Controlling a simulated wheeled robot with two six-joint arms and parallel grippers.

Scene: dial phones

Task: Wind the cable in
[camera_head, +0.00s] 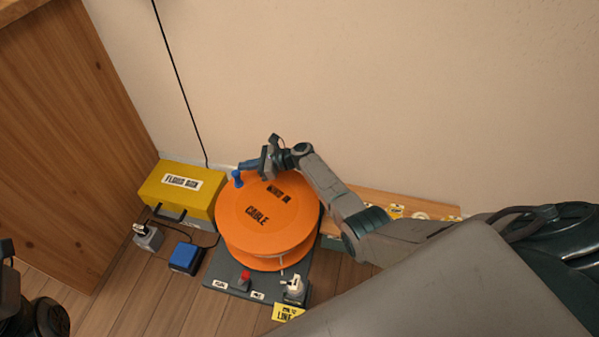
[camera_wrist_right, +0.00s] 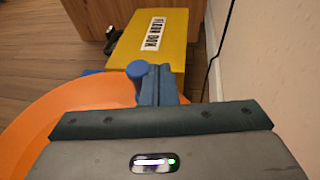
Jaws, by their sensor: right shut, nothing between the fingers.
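The orange cable reel (camera_head: 262,228) lies flat on a dark base plate (camera_head: 228,270), with "CABLE" lettering on its top. A blue knob (camera_head: 238,179) stands at the reel's far left rim; it also shows in the right wrist view (camera_wrist_right: 137,70). My right gripper (camera_head: 246,166) reaches over the reel's far edge. Its blue fingers (camera_wrist_right: 157,84) are shut and empty, right beside the knob; whether they touch it I cannot tell. Part of my left arm, with what looks like its gripper (camera_head: 9,290), shows at the lower left edge; its fingers are not clear.
A yellow box labelled as a fluid or floor box (camera_head: 180,187) stands left of the reel. A blue block (camera_head: 186,257) and a grey socket (camera_head: 148,237) sit before it. A red button (camera_head: 244,279) and white plug (camera_head: 293,287) are on the base's front. The wall is close behind.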

